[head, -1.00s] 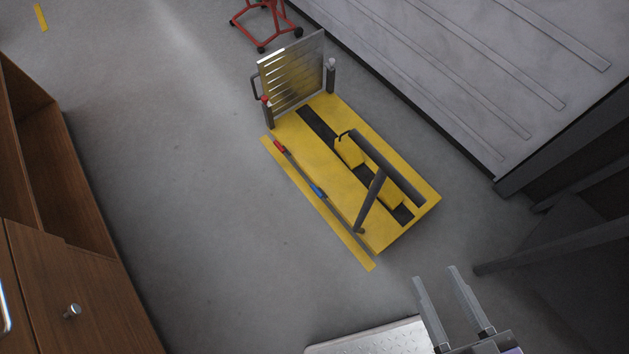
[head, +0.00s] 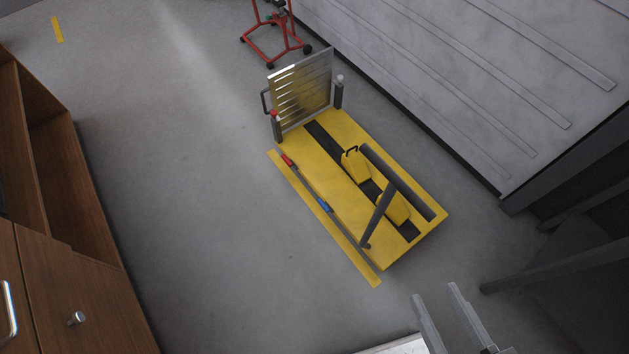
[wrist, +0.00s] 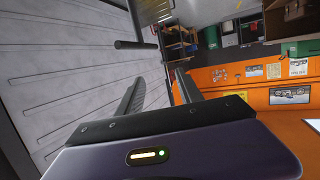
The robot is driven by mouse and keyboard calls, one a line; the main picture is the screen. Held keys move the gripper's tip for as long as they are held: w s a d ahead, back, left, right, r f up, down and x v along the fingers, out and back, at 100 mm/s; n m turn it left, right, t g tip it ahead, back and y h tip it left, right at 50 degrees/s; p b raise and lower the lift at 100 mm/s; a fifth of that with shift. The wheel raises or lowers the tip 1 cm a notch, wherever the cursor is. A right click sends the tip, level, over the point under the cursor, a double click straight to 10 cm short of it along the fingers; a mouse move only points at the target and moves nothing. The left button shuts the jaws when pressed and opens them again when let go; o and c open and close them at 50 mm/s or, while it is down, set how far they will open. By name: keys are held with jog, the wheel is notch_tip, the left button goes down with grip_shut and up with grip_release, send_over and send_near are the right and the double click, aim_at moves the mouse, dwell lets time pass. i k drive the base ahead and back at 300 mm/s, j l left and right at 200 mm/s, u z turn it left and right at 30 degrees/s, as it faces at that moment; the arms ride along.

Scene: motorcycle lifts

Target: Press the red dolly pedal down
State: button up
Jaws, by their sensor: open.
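A small red pedal (head: 288,160) sits low along the left long side of a yellow lift platform (head: 335,132), near its upright plate. A blue pedal (head: 325,206) lies further along the same side, nearer me. My gripper (head: 435,291) is open and empty at the lower right of the head view, well apart from both pedals and beyond the platform's near end. In the wrist view its two fingers (wrist: 158,76) are spread with nothing between them. I cannot make out the pedals in the wrist view.
A slatted metal plate (head: 302,88) stands at the platform's far end, beside a red-topped post (head: 276,125). Dark bars (head: 397,182) rise over the platform. A wooden cabinet (head: 75,265) is at left, a large grey ramp (head: 450,60) at right. Floor left of the platform is clear.

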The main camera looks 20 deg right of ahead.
aim_at(290, 162)
jog(key=u, duration=0.75)
jog(key=i, duration=5.55)
jog(key=l+z, duration=0.1)
jog(key=z, duration=2.8)
